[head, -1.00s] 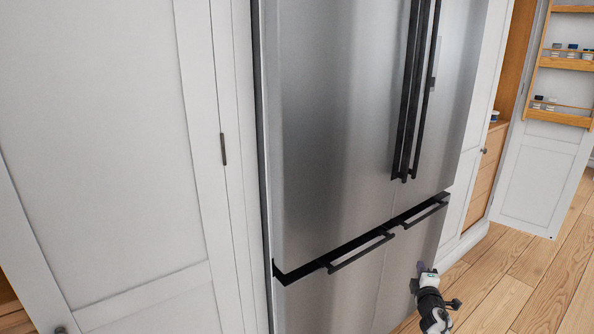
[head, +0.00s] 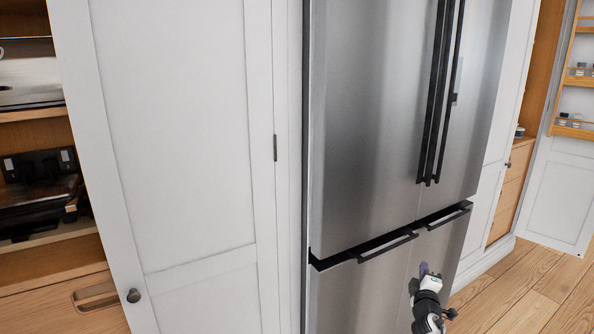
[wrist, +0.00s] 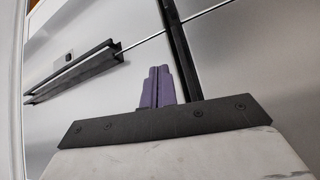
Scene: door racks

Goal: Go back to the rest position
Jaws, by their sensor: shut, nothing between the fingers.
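My gripper (head: 424,269) is low at the right of the head view, in front of the lower part of the steel fridge (head: 375,110). Its purple fingers (wrist: 157,87) are together and empty in the wrist view. The fridge's dark door handles (head: 440,95) and drawer handles (head: 388,248) are in view, and the gripper is below the drawer handles in the picture. In the wrist view a dark handle (wrist: 72,72) lies left of the fingers. I cannot tell the exact gap between gripper and fridge.
A white cabinet door (head: 175,140) with a round knob (head: 133,296) stands left of the fridge. Open shelves (head: 45,115) with dark appliances are at far left. A door rack (head: 575,125) with small jars is at far right. Wood floor (head: 520,290) is clear at lower right.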

